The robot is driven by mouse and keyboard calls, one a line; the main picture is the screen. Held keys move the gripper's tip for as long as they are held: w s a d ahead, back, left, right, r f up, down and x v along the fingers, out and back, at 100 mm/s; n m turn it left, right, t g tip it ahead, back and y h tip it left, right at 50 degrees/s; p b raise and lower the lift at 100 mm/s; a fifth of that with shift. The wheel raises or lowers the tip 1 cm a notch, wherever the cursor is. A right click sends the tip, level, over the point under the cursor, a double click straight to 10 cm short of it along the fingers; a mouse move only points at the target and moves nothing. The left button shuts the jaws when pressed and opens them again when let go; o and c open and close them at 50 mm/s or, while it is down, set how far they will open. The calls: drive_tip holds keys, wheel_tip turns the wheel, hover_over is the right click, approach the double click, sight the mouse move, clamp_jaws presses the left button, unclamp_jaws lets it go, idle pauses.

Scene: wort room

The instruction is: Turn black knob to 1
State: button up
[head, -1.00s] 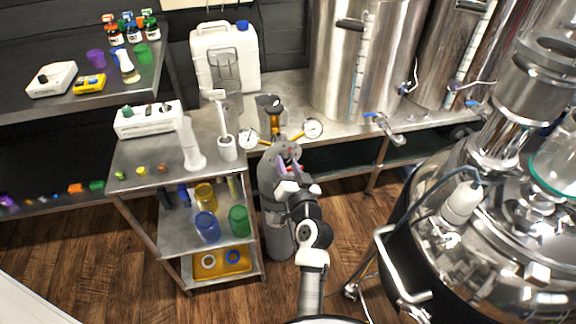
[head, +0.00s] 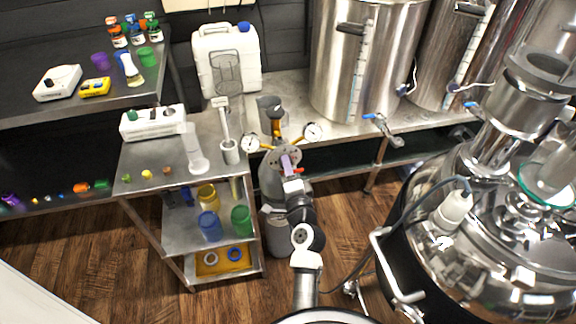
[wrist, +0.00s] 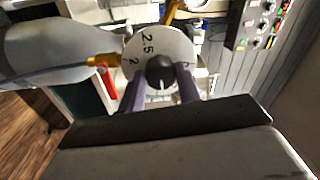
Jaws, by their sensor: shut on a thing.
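The black knob (wrist: 160,72) sits in front of a pale round dial (wrist: 176,42) in the wrist view. Figures that look like 2 and 2.5 show at the dial's left. A white mark on the knob faces the bottom of the picture. My gripper (wrist: 161,84) has its two purple fingers on either side of the knob, shut on it. In the head view my gripper (head: 287,163) is at the regulator on top of the grey gas cylinder (head: 268,185). There the knob is hidden behind the fingers.
Two pressure gauges (head: 313,131) (head: 250,144) flank the regulator. A steel cart (head: 140,172) with a white device (head: 153,122) and cups stands to the left. A large steel vessel (head: 455,265) stands close on the right. Steel pots (head: 365,60) stand behind.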

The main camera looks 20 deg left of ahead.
drive_tip(key=shift+r+m+p, duration=0.1)
drive_tip(key=shift+m+p, duration=0.25)
drive_tip(key=shift+m, duration=0.55)
drive_tip(key=o, duration=1)
drive_tip(key=shift+c, duration=0.2)
drive_tip(key=shift+s, duration=0.15)
